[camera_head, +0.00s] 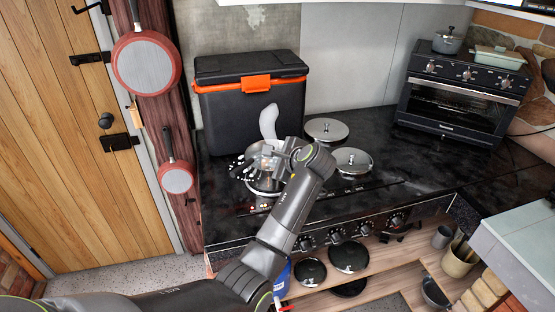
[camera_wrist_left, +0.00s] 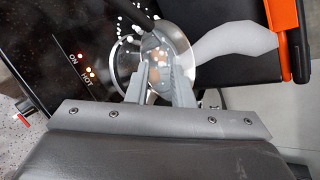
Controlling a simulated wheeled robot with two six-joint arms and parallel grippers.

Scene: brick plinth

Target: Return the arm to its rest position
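My left arm comes in from the lower left and reaches over the stove top. My left gripper (camera_head: 272,158) is over a round shiny metal pan or lid (camera_head: 262,184) on the left burner. In the left wrist view the two fingers (camera_wrist_left: 162,72) stand apart with the metal surface (camera_wrist_left: 124,62) visible between and beyond them. Nothing is clearly held. Whether the fingertips touch the metal cannot be told. My right gripper is not in view.
A pale elongated shape (camera_head: 268,122) rises behind the gripper, before a black cooler box (camera_head: 225,115) with an orange latch. White specks lie around the metal piece. An oven (camera_head: 462,100) stands farther right.

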